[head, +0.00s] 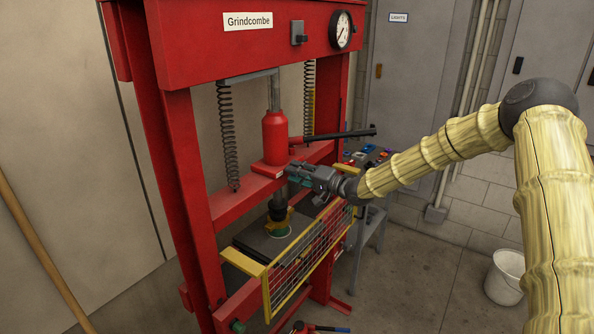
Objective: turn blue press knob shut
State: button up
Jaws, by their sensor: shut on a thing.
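My gripper (293,174) reaches in from the right to the red press, at the front of the cross beam just below the red bottle jack (275,136). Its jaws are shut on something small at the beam. A small blue-teal patch shows at the jaws, which I take to be the blue press knob (297,182). The fingers hide most of it, so its turn position cannot be told.
The red press frame (185,150) carries coil springs and a gauge (341,29). The jack's black handle (340,134) sticks out right, above my gripper. A yellow mesh guard (305,258) stands below. A white bucket (508,276) is on the floor at right.

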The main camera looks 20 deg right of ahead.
jog(key=shift+m, duration=0.8)
jog(key=o, duration=1.1)
jog(key=shift+c, duration=0.2)
jog(key=v, duration=1.2)
jog(key=shift+d+f, duration=0.1)
jog(key=shift+f, duration=0.05)
